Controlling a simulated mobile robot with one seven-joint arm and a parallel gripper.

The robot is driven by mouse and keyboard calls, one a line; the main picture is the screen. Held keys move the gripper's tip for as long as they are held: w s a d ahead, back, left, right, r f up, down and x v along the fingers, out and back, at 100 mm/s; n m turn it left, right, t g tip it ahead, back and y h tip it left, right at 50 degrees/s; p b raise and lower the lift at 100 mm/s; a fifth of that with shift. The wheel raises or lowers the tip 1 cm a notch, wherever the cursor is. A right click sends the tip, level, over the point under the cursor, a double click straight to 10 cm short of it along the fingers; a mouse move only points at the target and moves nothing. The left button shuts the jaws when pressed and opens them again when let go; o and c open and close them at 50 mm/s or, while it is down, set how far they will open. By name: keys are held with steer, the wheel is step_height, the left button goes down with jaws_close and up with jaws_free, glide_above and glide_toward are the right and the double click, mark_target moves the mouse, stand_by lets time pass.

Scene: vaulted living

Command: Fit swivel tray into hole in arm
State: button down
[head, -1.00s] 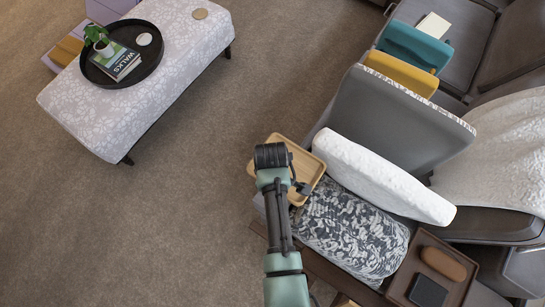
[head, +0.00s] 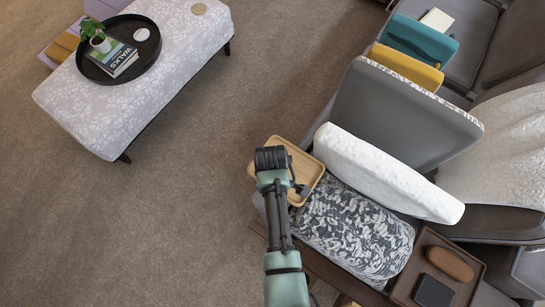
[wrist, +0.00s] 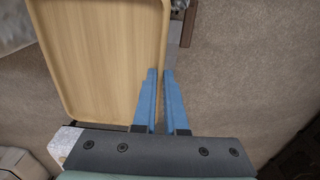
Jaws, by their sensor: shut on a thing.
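The swivel tray (head: 308,165), light wood with a raised rim, is partly hidden under my arm's end in the head view. In the wrist view the tray (wrist: 105,55) fills the upper left, its flat inside bare. My gripper (wrist: 161,72) has its two blue fingers closed on either side of the tray's right rim, near its lower right corner. The underside of the tray is hidden. I cannot make out the hole in the arm in either view.
A patterned cushion (head: 355,232) and a white cushion (head: 385,172) lie right of the tray, on the sofa side. A brown tray (head: 472,293) with small items is at lower right. A pale ottoman (head: 95,115) with a black tray stands upper left. Carpet between is clear.

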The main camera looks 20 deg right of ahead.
steer(key=shift+f+b, duration=0.65)
steer(key=shift+f, duration=0.35)
steer(key=c, duration=0.9)
jaws_free()
steer(key=shift+f, duration=0.1)
step_height(320, 180, up, 13)
steer(key=shift+s+a+r+p, duration=0.1)
steer(key=shift+p, duration=0.45)
